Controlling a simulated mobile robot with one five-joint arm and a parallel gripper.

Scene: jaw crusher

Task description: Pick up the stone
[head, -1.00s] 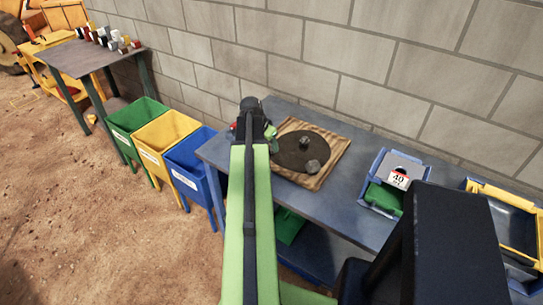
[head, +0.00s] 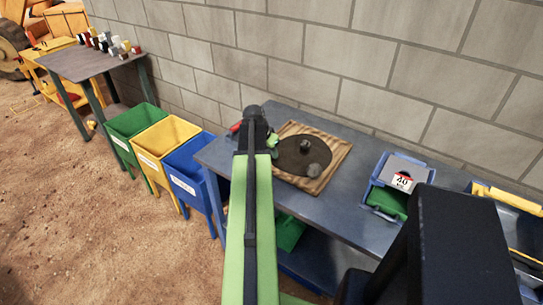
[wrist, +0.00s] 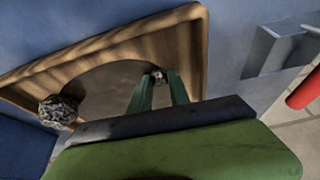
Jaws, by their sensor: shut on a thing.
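A grey stone (head: 320,171) lies on the round dark patch inside the shallow wooden tray (head: 338,163) on the blue bench. A smaller dark lump (head: 305,147) sits just behind it. My gripper (head: 272,143) is low at the tray's left side, mostly hidden by my arm. In the wrist view, my gripper's green fingers (wrist: 159,84) close together with a small grey stone (wrist: 158,76) between their tips. A rough, speckled stone (wrist: 58,110) lies apart from the fingers at the left. I cannot match each stone surely between views.
A blue bin with a numbered card (head: 402,180) stands on the bench (head: 345,205) to the right, with a yellow-edged bin (head: 508,196) beyond. Green, yellow and blue bins (head: 188,172) stand left of the bench. A block wall runs close behind. Dirt floor is open at left.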

